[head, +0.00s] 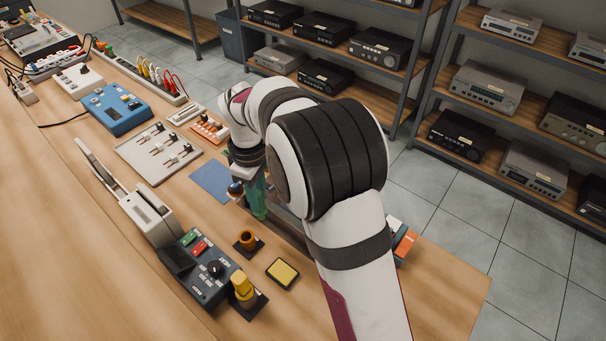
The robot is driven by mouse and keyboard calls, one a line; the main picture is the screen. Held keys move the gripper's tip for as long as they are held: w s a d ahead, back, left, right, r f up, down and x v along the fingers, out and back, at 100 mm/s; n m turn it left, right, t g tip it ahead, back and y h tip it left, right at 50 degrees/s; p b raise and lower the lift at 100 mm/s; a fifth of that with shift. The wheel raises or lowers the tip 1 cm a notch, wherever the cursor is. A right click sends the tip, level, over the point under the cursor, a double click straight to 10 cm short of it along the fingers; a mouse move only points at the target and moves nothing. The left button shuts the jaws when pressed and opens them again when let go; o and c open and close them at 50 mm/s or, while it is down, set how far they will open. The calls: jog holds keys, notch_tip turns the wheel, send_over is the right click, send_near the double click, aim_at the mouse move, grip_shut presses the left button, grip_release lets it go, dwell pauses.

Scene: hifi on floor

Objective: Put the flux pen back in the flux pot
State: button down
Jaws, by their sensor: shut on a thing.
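My gripper (250,179) points down over the bench, partly hidden by my arm. It is shut on a dark green, upright piece that I take to be the flux pen (260,203); the grip itself is hard to make out. An open, orange-brown cup on a dark square base, which looks like the flux pot (247,238), stands on the bench just in front of the gripper. The green piece is apart from the cup, behind and slightly right of it in the picture. Whether its lower end touches the bench is unclear.
A yellow sponge in a dark tray (282,272) and a yellow capped holder (243,288) stand near the cup. A dark control box (204,268) is left of them. A blue mat (212,182) lies left of the gripper. The bench's front left is clear.

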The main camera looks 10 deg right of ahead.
jog(key=shift+n, duration=0.6)
jog(key=shift+s+a+f, duration=0.25)
jog(key=shift+a+f, duration=0.45)
jog(key=shift+f, duration=0.5)
jog(key=shift+s+a+f, duration=0.25)
jog(key=shift+a+f, duration=0.5)
jog(key=shift+f, duration=0.45)
jog(key=shift+s+a+f, duration=0.25)
jog(key=shift+a+f, duration=0.45)
jog(key=shift+f, duration=0.5)
jog(key=c, duration=0.6)
grip_release()
jog(key=o, duration=0.6)
jog(key=shift+c, duration=0.2)
